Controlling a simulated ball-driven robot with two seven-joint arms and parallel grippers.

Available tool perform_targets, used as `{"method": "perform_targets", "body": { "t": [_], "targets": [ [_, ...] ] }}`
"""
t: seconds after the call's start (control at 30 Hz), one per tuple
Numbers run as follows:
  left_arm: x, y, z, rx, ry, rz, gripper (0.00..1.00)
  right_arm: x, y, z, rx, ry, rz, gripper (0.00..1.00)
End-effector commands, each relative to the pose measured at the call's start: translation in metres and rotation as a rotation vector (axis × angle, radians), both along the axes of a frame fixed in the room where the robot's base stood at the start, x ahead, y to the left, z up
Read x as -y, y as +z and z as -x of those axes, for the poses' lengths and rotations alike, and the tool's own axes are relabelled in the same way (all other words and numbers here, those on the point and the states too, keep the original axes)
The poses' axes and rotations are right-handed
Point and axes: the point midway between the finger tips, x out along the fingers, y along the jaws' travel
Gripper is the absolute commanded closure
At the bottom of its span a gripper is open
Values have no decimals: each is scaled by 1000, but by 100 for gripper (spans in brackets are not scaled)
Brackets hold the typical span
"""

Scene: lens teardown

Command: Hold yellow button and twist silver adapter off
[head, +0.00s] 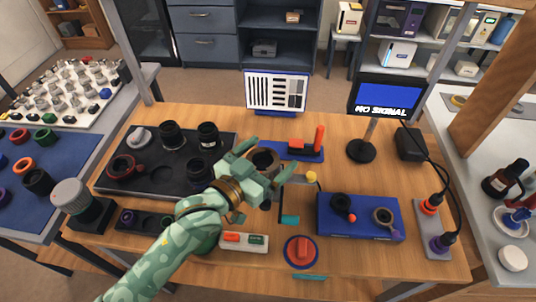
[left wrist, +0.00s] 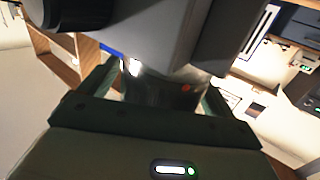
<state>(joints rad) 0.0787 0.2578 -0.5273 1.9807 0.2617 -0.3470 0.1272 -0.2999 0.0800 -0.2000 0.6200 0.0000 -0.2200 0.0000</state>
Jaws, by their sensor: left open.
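My left gripper (head: 266,171) is at the middle of the bench, over a dark round lens part (head: 265,158). In the left wrist view its two fingers (left wrist: 160,88) stand apart, on either side of a shiny silvery piece (left wrist: 150,90) with a small red dot. That piece looks like the silver adapter; I cannot tell whether the fingers touch it. A small yellow knob (head: 311,177), which may be the yellow button, shows just right of the gripper in the head view. The hand hides much of what lies under it. My right gripper is not in view.
A black tray (head: 112,190) with several lens parts lies left of the gripper. A blue box (head: 335,222) with dark parts is at the right. A red-topped disc (head: 301,251) is in front.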

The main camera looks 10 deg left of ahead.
Motion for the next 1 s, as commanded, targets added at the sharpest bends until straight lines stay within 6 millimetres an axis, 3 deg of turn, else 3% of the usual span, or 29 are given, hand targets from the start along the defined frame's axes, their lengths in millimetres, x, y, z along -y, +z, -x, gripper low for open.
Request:
{"method": "perform_targets", "body": {
  "t": [0.3,0.5,0.57,0.7,1.0],
  "targets": [
    [2,0,-3,0,0,0,10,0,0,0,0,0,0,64],
    [2,0,-3,0,0,0,60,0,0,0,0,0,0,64],
    [2,0,-3,0,0,0,60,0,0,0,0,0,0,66],
    [2,0,-3,0,0,0,60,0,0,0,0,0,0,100],
    [2,0,-3,0,0,0,60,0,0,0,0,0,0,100]
  ]
}}
